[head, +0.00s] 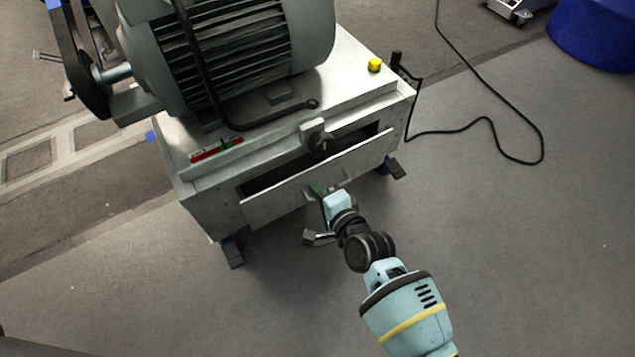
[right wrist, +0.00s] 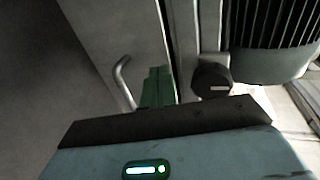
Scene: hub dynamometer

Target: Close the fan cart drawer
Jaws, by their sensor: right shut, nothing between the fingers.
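The fan cart (head: 208,193) is a grey metal box with a large motor on top. Its drawer (head: 285,195) stands partly open; a dark gap shows above and behind its front panel. The drawer's bar handle (head: 345,181) is on the front and also shows in the right wrist view (right wrist: 121,76). My right gripper (head: 316,187) is shut and empty, its green fingers (right wrist: 158,86) at the drawer front beside the handle. I cannot tell whether they touch the panel. My left gripper is not in view.
A dark round knob (head: 320,144) sticks out above the drawer and also shows in the right wrist view (right wrist: 212,80). A yellow button (head: 375,65) sits on the cart top. A black cable (head: 490,122) lies on the floor at right. The floor in front is clear.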

